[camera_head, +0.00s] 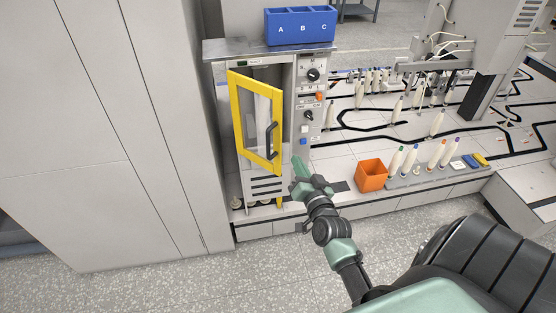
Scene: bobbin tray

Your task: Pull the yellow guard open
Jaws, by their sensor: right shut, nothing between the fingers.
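The yellow guard (236,110) is a framed door with a clear pane on the front of the grey cabinet at centre left. It stands partly open: its top edge slants away from the cabinet top, and its right side is swung outward. A dark curved handle (270,140) is on its right side. My right gripper (297,162) is shut and empty, just right of the guard's lower right corner and below the handle. It appears apart from the handle. My left gripper is not in view.
A blue A-B-C bin (300,27) sits on the cabinet top. A control panel (311,100) is right of the guard. An orange box (371,176) and a rack of bobbins (425,172) stand on the bench at right. A tall grey cabinet (100,120) is at left.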

